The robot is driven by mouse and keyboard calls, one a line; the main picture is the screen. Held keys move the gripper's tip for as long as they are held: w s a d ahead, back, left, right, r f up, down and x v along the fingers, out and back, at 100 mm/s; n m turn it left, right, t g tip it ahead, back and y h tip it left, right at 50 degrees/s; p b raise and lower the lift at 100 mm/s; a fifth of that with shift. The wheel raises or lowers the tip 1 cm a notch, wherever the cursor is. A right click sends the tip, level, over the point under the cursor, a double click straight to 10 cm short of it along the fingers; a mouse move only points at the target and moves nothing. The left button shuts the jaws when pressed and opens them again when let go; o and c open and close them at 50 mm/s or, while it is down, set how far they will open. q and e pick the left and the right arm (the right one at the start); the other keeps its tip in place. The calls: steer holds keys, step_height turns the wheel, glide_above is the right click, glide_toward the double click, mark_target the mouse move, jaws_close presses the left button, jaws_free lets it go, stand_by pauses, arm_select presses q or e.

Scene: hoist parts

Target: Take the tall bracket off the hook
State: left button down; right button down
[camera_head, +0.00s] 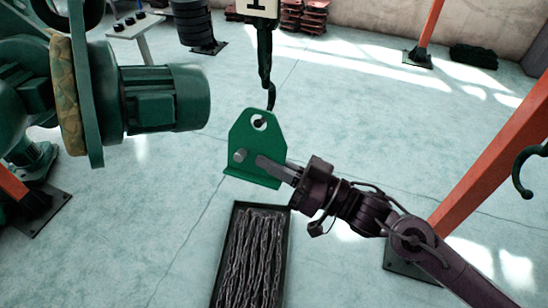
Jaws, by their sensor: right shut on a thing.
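The tall green bracket (256,141) is in the middle of the head view, upright, with a round hole near its top and a grey peg at its lower left. The dark hook (271,95) hangs from the hoist block above; its lower end is at the bracket's top, by the hole. Whether it still bears on the bracket is hard to tell. My right gripper (266,166) reaches in from the lower right and is shut on the lower part of the bracket. My left gripper is not in view.
A dark tray (235,222) of chains lies below the bracket. A large green motor (165,98) fills the upper left. An orange post (490,150) and another dark hook (522,172) stand at the right. Open floor lies between.

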steer(key=shift+s+a+r, duration=0.1)
steer(key=shift+s+r, duration=0.15)
steer(key=shift+r, duration=0.05)
steer(key=shift+s, duration=0.1)
steer(key=shift+s+a+r+n, duration=0.15)
steer(key=shift+s+a+n, duration=0.05)
steer(key=shift+s, duration=0.2)
steer(key=shift+s+a+r+n, duration=0.1)
steer(key=shift+s+a+n, duration=0.1)
steer(key=shift+s, duration=0.15)
stand_by(0.4)
steer(key=s+a+f, duration=0.2)
steer(key=s+a, duration=0.2)
steer(key=s, duration=0.6)
stand_by(0.7)
